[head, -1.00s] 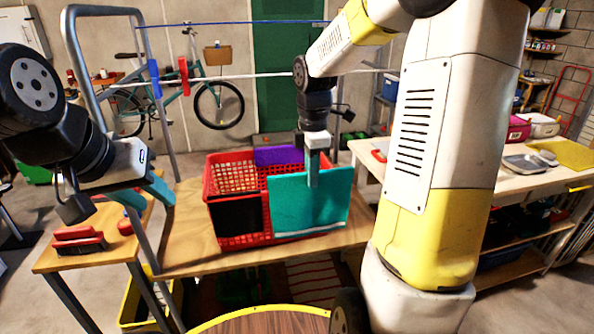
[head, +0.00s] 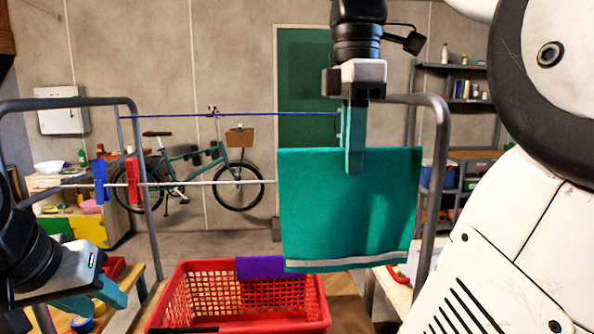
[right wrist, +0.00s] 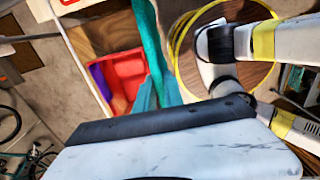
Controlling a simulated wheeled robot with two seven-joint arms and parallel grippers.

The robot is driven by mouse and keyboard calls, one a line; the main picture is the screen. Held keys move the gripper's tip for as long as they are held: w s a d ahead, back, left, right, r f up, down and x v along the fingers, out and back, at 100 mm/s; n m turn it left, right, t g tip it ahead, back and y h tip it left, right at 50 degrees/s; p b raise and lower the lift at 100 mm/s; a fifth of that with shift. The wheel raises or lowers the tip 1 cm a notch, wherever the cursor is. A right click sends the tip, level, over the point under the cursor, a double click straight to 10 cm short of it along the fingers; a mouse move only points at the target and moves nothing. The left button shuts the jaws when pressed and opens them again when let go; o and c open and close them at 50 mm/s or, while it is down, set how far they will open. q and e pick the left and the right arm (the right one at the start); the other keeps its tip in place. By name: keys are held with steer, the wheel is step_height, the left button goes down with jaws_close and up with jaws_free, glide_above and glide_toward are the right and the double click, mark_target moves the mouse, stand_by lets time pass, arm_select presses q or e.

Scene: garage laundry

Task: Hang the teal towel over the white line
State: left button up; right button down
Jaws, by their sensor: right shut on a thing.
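The teal towel (head: 350,215), with a pale stripe near its lower edge, hangs spread flat from my right gripper (head: 353,160), which is shut on its top edge. In the right wrist view the towel (right wrist: 152,45) shows edge-on. The white line (head: 235,182) runs across the drying frame and passes out of sight behind the towel. The towel's top edge appears higher than the line in the picture; I cannot tell the gap in depth. My left gripper (head: 92,298) is at lower left, away from the towel, its fingers apart and empty.
A red basket (head: 180,295) with a purple cloth (head: 262,267) over its rim stands below the towel. A blue clip (head: 100,180) and a red clip (head: 133,180) sit on the white line. A blue line (head: 240,115) runs higher. The frame's right post (head: 440,150) is close to the towel.

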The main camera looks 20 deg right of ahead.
steer(key=shift+w, duration=0.1)
stand_by(0.3)
steer(key=shift+w+d, duration=0.6)
steer(key=shift+w, duration=1.95)
steer(key=shift+w+d, duration=0.65)
steer(key=shift+w, duration=1.95)
steer(key=shift+w+d, duration=0.6)
steer(key=shift+w, duration=1.95)
steer(key=shift+f, duration=4.2)
steer(key=c, duration=1.4)
jaws_free()
steer(key=shift+o, duration=0.2)
steer(key=shift+r, duration=0.1)
